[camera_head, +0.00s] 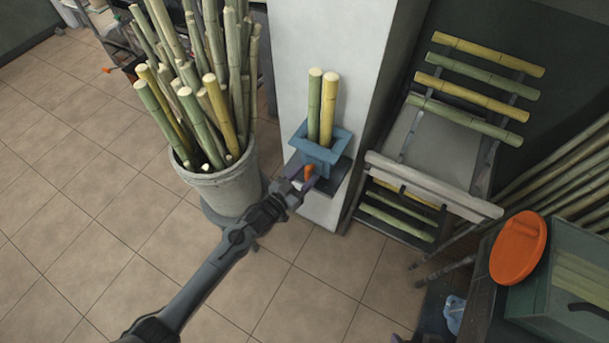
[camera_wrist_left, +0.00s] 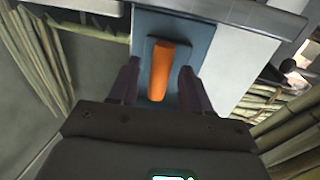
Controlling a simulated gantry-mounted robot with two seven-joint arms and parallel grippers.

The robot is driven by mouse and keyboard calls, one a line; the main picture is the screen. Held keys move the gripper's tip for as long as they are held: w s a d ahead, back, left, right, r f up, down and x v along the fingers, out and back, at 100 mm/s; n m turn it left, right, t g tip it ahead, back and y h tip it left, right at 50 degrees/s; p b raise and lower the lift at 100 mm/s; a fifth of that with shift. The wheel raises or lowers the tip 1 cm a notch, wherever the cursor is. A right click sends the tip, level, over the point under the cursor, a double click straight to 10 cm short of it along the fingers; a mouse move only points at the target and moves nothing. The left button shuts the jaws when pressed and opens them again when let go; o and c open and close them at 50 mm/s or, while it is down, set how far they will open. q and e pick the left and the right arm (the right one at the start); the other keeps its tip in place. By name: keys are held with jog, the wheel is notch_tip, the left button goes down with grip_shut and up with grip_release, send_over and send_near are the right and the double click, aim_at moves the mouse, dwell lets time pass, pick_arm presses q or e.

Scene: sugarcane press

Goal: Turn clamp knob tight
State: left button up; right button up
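The orange clamp knob (camera_head: 308,172) sits on the front of a blue clamp holder (camera_head: 322,152) fixed to a pale pillar. Two upright cane pieces (camera_head: 322,105) stand in the holder. My left gripper (camera_head: 300,180) is at the knob, reaching in from the lower left. In the left wrist view the knob (camera_wrist_left: 160,70) stands upright between the two dark fingers (camera_wrist_left: 156,82), with a visible gap on each side. The fingers are open and do not appear to touch it. My right gripper is not in view.
A large grey bucket (camera_head: 222,190) full of cane stands left of the pillar. A rack with cane rungs (camera_head: 460,125) is on the right. An orange lid (camera_head: 518,248) rests by a green bin (camera_head: 570,300) at lower right. Tiled floor (camera_head: 90,220) is clear at left.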

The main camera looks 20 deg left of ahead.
pick_arm(q)
jog(key=p+v, duration=0.2)
jog(key=v, duration=0.8)
jog(key=shift+s+a, duration=0.15)
jog(key=shift+s, duration=0.2)
